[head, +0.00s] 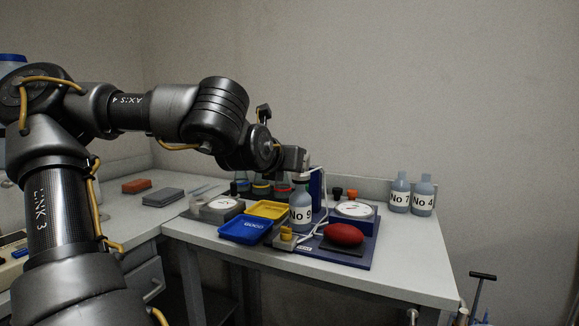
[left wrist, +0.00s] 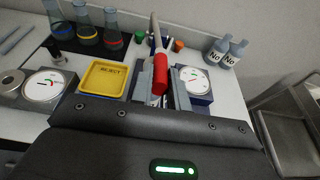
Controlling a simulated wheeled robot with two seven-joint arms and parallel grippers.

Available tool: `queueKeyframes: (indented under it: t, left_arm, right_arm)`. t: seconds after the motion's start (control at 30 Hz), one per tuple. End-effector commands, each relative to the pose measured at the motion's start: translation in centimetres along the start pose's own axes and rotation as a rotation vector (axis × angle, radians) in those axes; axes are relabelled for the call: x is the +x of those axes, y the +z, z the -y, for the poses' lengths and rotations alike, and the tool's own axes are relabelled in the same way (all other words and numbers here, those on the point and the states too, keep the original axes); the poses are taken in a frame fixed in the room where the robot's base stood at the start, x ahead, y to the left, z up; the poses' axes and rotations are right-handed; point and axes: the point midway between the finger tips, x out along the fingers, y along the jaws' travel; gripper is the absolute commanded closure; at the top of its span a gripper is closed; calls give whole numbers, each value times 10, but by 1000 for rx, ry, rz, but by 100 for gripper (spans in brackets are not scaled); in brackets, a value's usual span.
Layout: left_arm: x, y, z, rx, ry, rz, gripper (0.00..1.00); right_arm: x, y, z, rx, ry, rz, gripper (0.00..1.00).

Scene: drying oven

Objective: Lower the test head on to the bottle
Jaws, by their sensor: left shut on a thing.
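The bottle marked No 9 (head: 301,214) stands upright on a blue base (head: 352,258), in front of a blue column (head: 318,186). My left gripper (head: 304,160) is directly above the bottle's top in the head view. In the left wrist view its fingers (left wrist: 161,82) are shut on a red handle (left wrist: 160,78), with a pale bar (left wrist: 155,32) running away beyond it. The test head is not clearly visible; my gripper crowds that spot, and I cannot tell whether it touches the bottle. My right gripper is not in view.
A red bulb (head: 343,234) and a dial gauge (head: 355,209) sit right of the bottle. A yellow REJECT tray (left wrist: 103,78) and a blue GOOD tray (head: 245,230) are left. Bottles No 7 (head: 399,194) and No 4 (head: 423,197) stand at the back right. Flasks (left wrist: 83,27) stand behind.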

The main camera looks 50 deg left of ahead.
Motion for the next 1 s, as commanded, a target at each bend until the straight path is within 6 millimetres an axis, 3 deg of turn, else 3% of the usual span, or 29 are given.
queueKeyframes:
  t: [0.43,0.47,0.63,1.0]
  left_arm:
    - [1,-5,0,3,-1,-8,100]
    - [1,-5,0,3,-1,-9,82]
    - [1,-4,0,3,-1,-7,61]
    - [-7,-2,1,3,-2,-1,61]
  right_arm:
    - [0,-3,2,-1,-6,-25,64]
    - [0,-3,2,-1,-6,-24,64]
    - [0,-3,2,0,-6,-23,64]
    - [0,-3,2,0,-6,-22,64]
